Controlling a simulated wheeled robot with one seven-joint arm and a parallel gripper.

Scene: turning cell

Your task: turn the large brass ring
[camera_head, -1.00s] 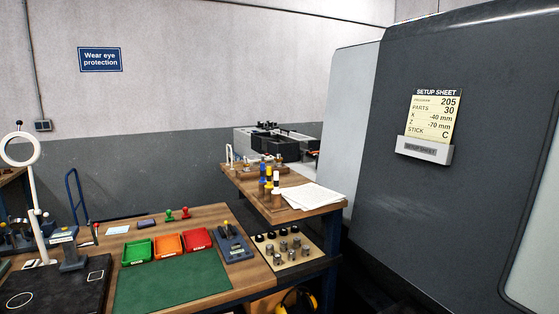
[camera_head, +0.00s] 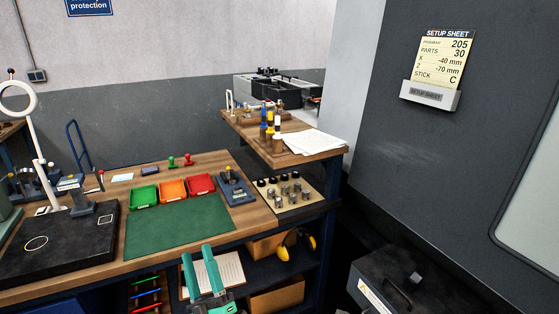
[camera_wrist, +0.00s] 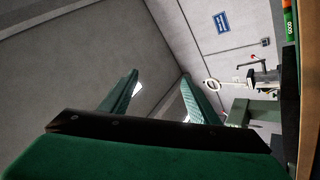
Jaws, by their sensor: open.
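I cannot make out a large brass ring for certain in either view. A thin pale ring outline (camera_head: 36,243) shows on the black plate (camera_head: 75,262) at the left of the bench; I cannot tell whether it is a solid ring or a marking. My gripper (camera_head: 198,254) is at the bottom middle of the head view, in front of the bench's front edge, with its two green fingers apart and nothing between them. In the wrist view my gripper (camera_wrist: 158,76) is also open and empty, with wall behind it.
A green mat (camera_head: 175,228) lies on the bench, with green (camera_head: 143,195), orange (camera_head: 172,189) and red (camera_head: 201,183) trays behind it. A ring-headed magnifier stand (camera_head: 40,160) rises at left. A board with several knobs and metal parts (camera_head: 290,195) is at right, near a dark machine (camera_head: 440,150).

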